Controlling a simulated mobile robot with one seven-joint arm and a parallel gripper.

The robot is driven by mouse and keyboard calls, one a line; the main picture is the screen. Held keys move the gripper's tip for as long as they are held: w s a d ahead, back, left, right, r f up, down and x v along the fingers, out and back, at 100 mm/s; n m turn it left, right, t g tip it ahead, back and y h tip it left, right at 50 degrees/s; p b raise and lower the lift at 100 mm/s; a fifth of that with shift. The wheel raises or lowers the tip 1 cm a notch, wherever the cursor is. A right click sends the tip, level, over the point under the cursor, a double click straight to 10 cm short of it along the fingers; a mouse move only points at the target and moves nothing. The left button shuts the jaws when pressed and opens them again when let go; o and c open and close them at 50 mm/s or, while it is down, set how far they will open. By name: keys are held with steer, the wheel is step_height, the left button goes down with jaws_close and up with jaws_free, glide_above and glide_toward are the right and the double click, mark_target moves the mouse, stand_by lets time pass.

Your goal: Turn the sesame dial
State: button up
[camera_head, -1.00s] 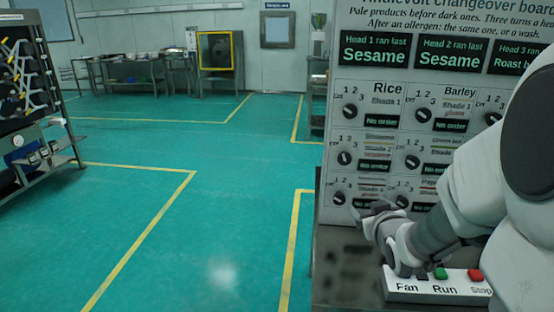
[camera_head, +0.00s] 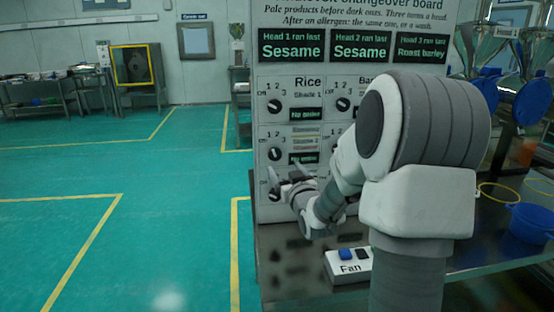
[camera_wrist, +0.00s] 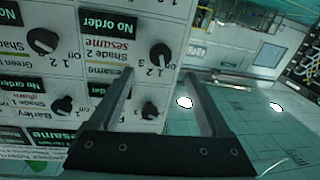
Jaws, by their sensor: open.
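The sesame dial (camera_head: 274,153) is a round black knob with a pale mark, in the left column, second row of the white changeover board. In the wrist view the board is upside down, and the sesame dial (camera_wrist: 160,57) shows beside its "Shade 2 sesame" label. My gripper (camera_head: 290,180) is in front of the board's lower left. In the wrist view, my gripper (camera_wrist: 159,76) has its two fingers apart and empty, and the sesame dial appears between and just past the fingertips. I cannot tell whether they touch the board.
The rice dial (camera_wrist: 150,110) is close by, between the fingers in the wrist view. The barley dial (camera_wrist: 62,105) is to the left. A Fan button box (camera_head: 348,268) stands on the dark table below my arm. Green floor (camera_head: 170,225) is open at left.

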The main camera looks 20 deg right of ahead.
mark_target(276, 155)
steer(key=w, duration=0.5)
steer(key=w+d, duration=0.1)
steer(key=w, duration=0.2)
steer(key=shift+w+d, duration=0.1)
jaws_close()
steer(key=shift+f+b, duration=0.1)
steer(key=shift+b, duration=0.35)
steer(key=shift+f+n+b, duration=0.1)
steer(key=shift+n+b, duration=0.9)
steer(key=shift+b, duration=0.15)
steer(key=n+b, duration=0.2)
steer(key=b, duration=0.1)
steer(key=n+b, duration=0.2)
steer(key=n+g+b, duration=0.1)
steer(key=shift+r+n+b, duration=0.25)
steer(key=shift+n+b, duration=0.05)
